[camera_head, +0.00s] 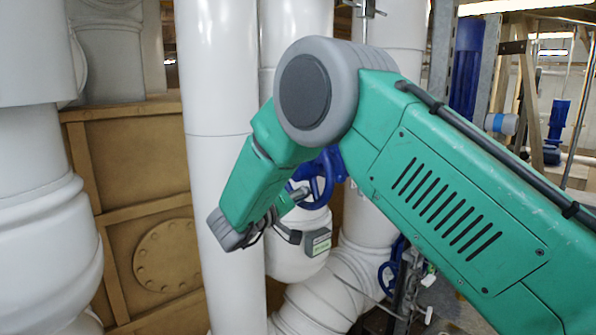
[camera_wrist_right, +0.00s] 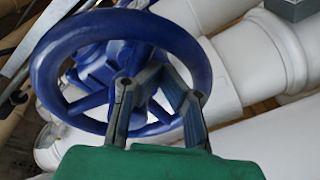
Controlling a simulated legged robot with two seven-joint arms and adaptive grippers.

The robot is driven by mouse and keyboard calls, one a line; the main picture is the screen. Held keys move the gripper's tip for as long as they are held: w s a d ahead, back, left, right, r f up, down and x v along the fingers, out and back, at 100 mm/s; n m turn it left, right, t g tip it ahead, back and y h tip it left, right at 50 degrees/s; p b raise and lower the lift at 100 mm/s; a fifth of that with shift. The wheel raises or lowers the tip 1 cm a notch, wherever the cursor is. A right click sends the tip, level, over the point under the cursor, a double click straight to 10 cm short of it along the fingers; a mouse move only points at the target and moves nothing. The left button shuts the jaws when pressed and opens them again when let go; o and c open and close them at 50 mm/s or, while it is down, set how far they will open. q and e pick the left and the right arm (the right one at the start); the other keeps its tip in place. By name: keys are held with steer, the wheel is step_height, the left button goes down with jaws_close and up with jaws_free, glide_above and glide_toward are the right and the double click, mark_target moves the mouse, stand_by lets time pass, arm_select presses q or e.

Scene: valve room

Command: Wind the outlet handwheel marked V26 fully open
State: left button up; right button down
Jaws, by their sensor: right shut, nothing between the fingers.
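A blue handwheel (camera_head: 322,182) is partly hidden behind my right arm in the head view. It fills much of the right wrist view (camera_wrist_right: 45,80), with spokes and a blue hub. I cannot read a V26 mark on it. My right gripper (camera_head: 292,215) is beside and below this wheel in the head view. In the right wrist view the gripper (camera_wrist_right: 160,92) is shut and empty, its fingers overlapping the lower rim and spokes. I cannot tell whether they touch the wheel. My left gripper is not in view.
Another blue handwheel (camera_head: 386,279) is lower right. A tall white pipe (camera_head: 222,90) stands close to the gripper. A tan panel (camera_head: 140,150) is behind on the left.

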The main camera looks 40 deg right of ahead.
mark_target(314, 184)
steer(key=shift+s+d+r, duration=0.15)
steer(key=shift+s+r, duration=0.1)
steer(key=shift+s, duration=0.45)
steer(key=shift+r, duration=0.1)
steer(key=shift+s+r, duration=0.35)
steer(key=shift+s, duration=0.05)
steer(key=shift+s+r, duration=0.15)
steer(key=shift+s, duration=0.05)
steer(key=shift+s+d+r, duration=0.1)
steer(key=shift+s+r, duration=0.15)
steer(key=shift+r, duration=0.45)
steer(key=shift+s+r, duration=0.1)
steer(key=shift+s, duration=0.1)
